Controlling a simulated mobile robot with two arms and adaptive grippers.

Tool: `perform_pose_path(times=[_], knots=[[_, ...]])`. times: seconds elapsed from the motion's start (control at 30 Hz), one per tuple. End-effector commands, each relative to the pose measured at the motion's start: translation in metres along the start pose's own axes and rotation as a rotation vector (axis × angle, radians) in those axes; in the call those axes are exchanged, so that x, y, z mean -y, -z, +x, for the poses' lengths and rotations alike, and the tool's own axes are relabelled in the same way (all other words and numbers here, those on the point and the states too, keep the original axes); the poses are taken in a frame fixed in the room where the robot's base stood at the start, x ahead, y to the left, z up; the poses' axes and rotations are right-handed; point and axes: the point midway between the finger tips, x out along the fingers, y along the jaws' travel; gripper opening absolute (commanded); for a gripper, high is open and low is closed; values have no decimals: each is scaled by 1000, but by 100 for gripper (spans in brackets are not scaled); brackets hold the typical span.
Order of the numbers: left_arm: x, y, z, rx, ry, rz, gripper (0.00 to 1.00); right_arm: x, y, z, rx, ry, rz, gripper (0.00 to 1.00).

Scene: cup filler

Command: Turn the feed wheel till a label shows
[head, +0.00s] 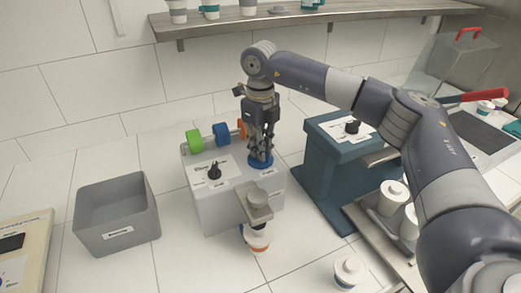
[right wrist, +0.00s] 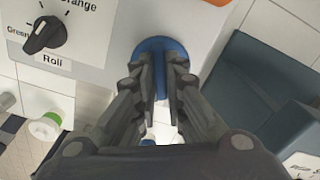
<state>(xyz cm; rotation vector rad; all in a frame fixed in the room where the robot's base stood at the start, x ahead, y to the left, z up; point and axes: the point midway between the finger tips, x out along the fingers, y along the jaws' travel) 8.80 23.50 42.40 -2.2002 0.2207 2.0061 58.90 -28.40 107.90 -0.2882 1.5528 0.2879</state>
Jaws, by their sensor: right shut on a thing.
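The pale grey label machine (head: 235,205) stands in the middle of the counter in the head view. Its blue feed wheel (head: 268,166) sits on the top at the right, and it also shows in the right wrist view (right wrist: 158,44). My right gripper (head: 261,150) points down from above and is shut on the wheel. A black Roll knob (head: 214,171) is left of the wheel, with Green and Orange marks near it in the right wrist view (right wrist: 43,36). A grey outlet (head: 257,199) sticks out at the front. I cannot make out a label there. My left gripper is not in view.
Green (head: 194,141), blue and orange rolls sit along the machine's back. A white cup (head: 256,240) stands below the outlet. A grey bin (head: 117,217) is on the left. A dark teal machine (head: 335,165) stands close on the right, near several white lidded cups.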

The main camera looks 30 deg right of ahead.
Motion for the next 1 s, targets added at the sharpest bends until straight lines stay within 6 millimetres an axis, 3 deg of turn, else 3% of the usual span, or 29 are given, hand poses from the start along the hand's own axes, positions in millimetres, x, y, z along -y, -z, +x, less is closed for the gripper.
perform_pose_path(times=[1.0], knots=[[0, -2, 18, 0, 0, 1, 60, 1, -2, -2, 8, -2, 915, 0]])
